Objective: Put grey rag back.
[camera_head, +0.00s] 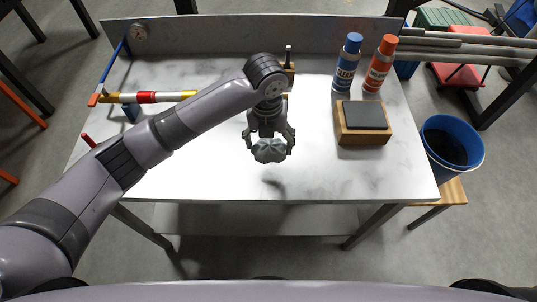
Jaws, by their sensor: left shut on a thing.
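The grey rag (269,151) is a crumpled bundle in the middle of the head view. My left gripper (270,143) points down and is shut on the rag. It holds the rag above the front middle of the metal table (215,180), with a shadow on the tabletop below it. My right gripper does not show in this view.
A wooden block with a dark grey top (362,120) sits right of the rag. Behind it stand a blue can (347,62) and a red can (380,65). A striped rod (148,97) lies at the left. A blue bucket (451,143) stands beyond the table's right edge.

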